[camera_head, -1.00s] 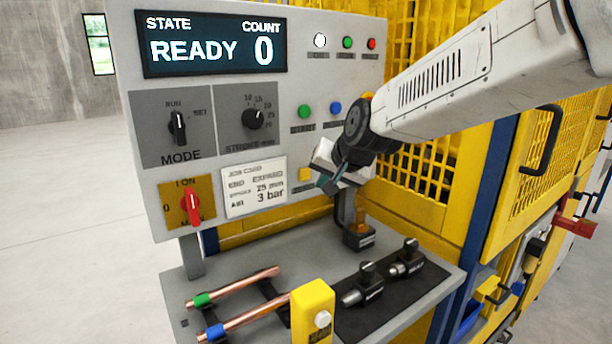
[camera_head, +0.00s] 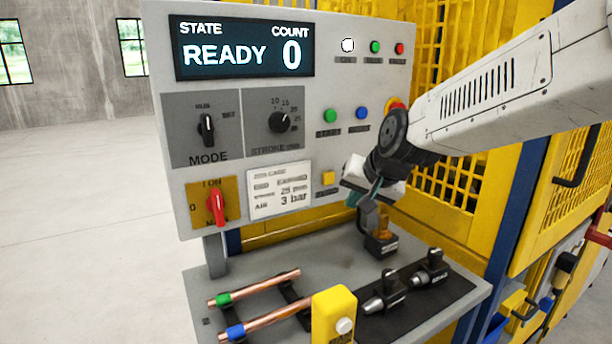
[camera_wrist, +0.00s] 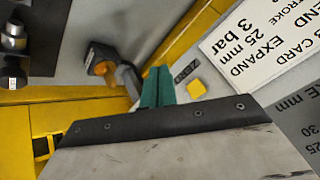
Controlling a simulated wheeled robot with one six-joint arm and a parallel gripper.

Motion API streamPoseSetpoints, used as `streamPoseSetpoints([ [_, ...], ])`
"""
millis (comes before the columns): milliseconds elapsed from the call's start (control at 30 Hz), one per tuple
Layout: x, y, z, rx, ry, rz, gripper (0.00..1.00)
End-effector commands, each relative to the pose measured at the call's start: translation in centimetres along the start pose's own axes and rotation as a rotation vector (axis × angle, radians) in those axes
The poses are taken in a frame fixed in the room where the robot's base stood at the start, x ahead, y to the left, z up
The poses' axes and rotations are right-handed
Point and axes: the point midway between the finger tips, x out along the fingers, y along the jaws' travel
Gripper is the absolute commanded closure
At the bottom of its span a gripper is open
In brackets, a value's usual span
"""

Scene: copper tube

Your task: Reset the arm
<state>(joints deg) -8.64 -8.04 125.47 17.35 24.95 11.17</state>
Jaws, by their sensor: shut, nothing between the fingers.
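My white arm (camera_head: 490,95) reaches in from the upper right. In the head view the fingers are partly against the dark wrist and small. The wrist view shows the yellow button (camera_wrist: 196,89) just right of the fingertips.
Two copper tubes (camera_head: 262,284) lie on black rests on the grey shelf (camera_head: 220,285). A yellow post with a white button (camera_head: 334,312), black tooling pieces (camera_head: 386,291) and a black-and-orange device (camera_head: 380,240) stand nearby. The display reads READY, count 0. Yellow mesh guarding is behind.

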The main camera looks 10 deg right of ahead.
Motion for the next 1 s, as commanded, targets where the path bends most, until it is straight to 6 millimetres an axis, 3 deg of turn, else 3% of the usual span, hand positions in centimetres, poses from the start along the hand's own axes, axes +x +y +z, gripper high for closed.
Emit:
streamPoseSetpoints([
  [67,-0.2,1.3,3.0,-0.051,-0.102,0.037,1.0],
  [167,-2.6,3.7,7.4,-0.127,-0.236,0.089,1.0],
  [400,-11.5,10.7,17.3,-0.267,-0.495,0.223,1.0],
  [533,-15.4,13.7,21.3,-0.296,-0.561,0.281,1.0],
  [700,-17.7,15.2,23.2,-0.293,-0.533,0.311,1.0],
  [1000,-18.4,15.3,23.1,-0.284,-0.496,0.309,1.0],
])
